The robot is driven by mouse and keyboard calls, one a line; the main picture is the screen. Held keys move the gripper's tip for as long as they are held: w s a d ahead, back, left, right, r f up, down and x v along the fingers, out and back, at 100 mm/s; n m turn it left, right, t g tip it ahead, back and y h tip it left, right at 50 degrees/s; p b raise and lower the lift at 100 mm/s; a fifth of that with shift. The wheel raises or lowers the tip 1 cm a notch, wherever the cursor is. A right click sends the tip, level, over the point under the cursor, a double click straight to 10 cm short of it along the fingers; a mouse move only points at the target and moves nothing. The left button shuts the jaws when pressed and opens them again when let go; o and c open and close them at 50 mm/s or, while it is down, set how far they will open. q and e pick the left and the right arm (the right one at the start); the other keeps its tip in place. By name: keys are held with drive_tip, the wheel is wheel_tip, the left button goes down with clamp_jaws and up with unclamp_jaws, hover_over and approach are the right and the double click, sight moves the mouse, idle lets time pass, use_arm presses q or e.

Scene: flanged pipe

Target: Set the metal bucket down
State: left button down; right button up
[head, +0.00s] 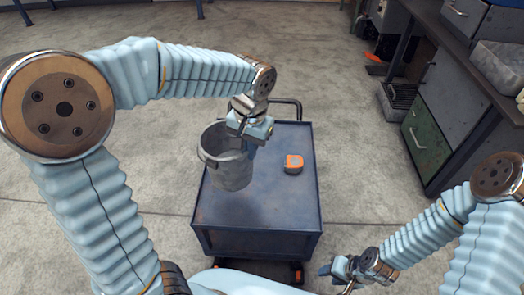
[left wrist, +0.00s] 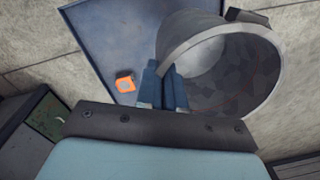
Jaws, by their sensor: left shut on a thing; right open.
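A grey metal bucket (head: 229,168) hangs upright at the left part of a dark blue cart top (head: 262,214) in the head view. My left gripper (head: 250,140) is shut on the bucket's rim at its right side. In the left wrist view the blue fingers (left wrist: 168,88) pinch the near wall of the bucket (left wrist: 215,75), whose inside looks empty. Whether the bucket's base touches the cart top cannot be told. My right gripper (head: 338,271) is open and empty, low at the right, beside the cart's front corner.
An orange and grey tape measure (head: 293,164) lies on the cart top, right of the bucket. It also shows in the left wrist view (left wrist: 125,83). The cart has a handle (head: 287,104) at its far end. A workbench with drawers (head: 455,95) stands at the right. The cart's front half is clear.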

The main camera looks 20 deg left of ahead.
use_arm(q)
drive_tip(key=w+a+f, duration=0.2)
drive_tip(key=w+f, duration=1)
drive_tip(key=shift+w+a+f+p, duration=0.15)
drive_tip(key=shift+a+p, duration=0.15)
drive_tip(key=shift+a, duration=0.05)
drive_tip(key=shift+f, duration=0.1)
drive_tip(key=shift+f, duration=0.15)
drive_tip(key=c, duration=1.3)
unclamp_jaws()
drive_tip(key=shift+o, duration=0.2)
